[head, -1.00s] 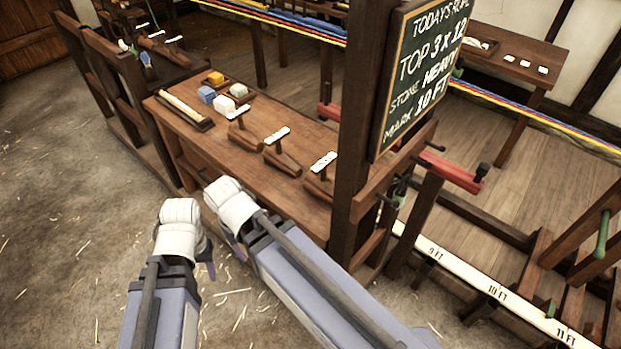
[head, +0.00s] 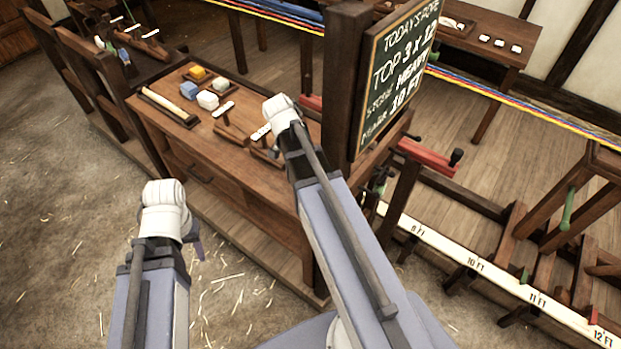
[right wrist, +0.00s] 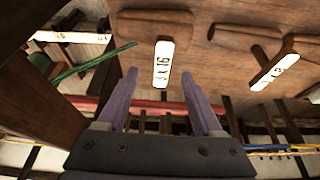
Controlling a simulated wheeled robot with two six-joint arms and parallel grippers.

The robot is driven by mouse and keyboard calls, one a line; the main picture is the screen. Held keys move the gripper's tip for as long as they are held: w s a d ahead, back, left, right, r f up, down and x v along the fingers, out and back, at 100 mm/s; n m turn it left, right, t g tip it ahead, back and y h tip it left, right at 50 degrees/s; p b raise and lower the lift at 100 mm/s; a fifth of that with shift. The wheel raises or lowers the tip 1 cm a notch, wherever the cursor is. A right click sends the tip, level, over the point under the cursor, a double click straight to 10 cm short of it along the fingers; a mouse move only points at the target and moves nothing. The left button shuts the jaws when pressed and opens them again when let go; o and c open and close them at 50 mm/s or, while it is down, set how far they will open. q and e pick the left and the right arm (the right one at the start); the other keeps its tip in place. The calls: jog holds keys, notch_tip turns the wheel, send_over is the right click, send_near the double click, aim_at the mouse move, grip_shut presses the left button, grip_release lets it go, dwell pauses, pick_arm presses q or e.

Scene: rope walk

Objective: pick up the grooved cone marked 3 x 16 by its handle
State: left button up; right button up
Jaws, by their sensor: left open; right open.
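In the right wrist view, a wooden cone (right wrist: 137,26) lies on the bench, and the white label (right wrist: 162,66) on its handle reads 3 x 16. My right gripper (right wrist: 159,80) is open, its two fingers apart below the cone in the picture, with the label between and just beyond the tips. In the head view my right forearm hides that gripper and this cone. My left gripper (head: 197,244) hangs low over the floor in front of the bench, open and partly hidden by its wrist.
Another labelled cone (right wrist: 283,62) lies to the right. A dark post (head: 343,80) with a chalkboard (head: 398,75) reading TOP 3 x 12 stands close right of my right arm.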

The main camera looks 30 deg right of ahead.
pick_arm(q)
jog(key=shift+f+b, duration=0.3)
jog(key=shift+f, duration=0.4)
pick_arm(e)
jog(key=shift+w+d+f, duration=0.15)
jog(key=shift+d+f, duration=0.15)
jog(key=shift+f, duration=0.35)
pick_arm(q)
jog(key=shift+f, duration=0.1)
pick_arm(e)
jog(key=shift+f, duration=0.1)
jog(key=b+x, duration=0.4)
jog(key=x, duration=0.1)
jog(key=shift+w+d+b, duration=0.25)
jog(key=shift+w+b, duration=0.05)
pick_arm(q)
notch_tip(320, 180, down, 4)
jog(key=shift+f, duration=0.1)
pick_arm(e)
jog(key=shift+c, duration=0.2)
grip_shut()
